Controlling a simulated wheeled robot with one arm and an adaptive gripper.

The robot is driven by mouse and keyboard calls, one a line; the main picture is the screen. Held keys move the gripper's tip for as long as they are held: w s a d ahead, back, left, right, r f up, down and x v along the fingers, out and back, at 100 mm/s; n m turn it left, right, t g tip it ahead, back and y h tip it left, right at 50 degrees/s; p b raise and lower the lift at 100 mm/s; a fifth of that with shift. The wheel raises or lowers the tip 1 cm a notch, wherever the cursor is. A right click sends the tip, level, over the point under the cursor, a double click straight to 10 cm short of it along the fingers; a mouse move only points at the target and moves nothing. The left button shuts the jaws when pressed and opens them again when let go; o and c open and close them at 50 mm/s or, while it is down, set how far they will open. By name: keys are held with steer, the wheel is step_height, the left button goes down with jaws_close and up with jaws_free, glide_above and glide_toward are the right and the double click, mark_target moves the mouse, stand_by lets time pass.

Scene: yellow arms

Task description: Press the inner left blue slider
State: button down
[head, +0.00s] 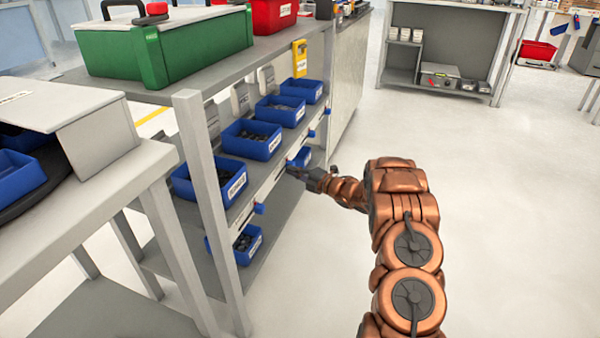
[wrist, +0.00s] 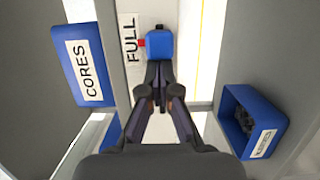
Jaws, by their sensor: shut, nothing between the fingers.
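A blue slider (wrist: 159,46) sits on the pale rail in the wrist view, with a small red patch at its left and a "FULL" label (wrist: 131,40) beside it. My gripper (wrist: 158,74) is shut and empty, its fingertips right at the slider's near edge; I cannot tell whether they touch. In the head view my gripper (head: 306,175) is at the front rail of the shelf. Other blue sliders show along that rail, one nearer (head: 259,208) and one farther (head: 311,134). The slider at my fingertips is largely hidden in the head view.
Several blue bins (head: 252,139) stand on the shelf above the rail. A "CORES" bin (wrist: 83,60) is left and another bin (wrist: 252,122) right in the wrist view. A green case (head: 165,45) stands on top. Open floor (head: 480,200) lies to the right.

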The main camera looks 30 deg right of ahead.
steer(key=shift+w+d, duration=0.1)
steer(key=shift+d, duration=0.15)
steer(key=shift+s+a+f+b, duration=0.1)
steer(key=shift+s+a+b, duration=0.65)
steer(key=shift+a, duration=0.15)
steer(key=shift+s+a+f+b, duration=0.1)
steer(key=shift+s+a+b, duration=0.6)
steer(key=shift+a, duration=0.2)
steer(key=p+v, duration=0.2)
steer(key=v, duration=0.8)
steer(key=shift+p, duration=0.35)
steer(key=shift+a+r, duration=0.1)
steer(key=shift+r, duration=0.1)
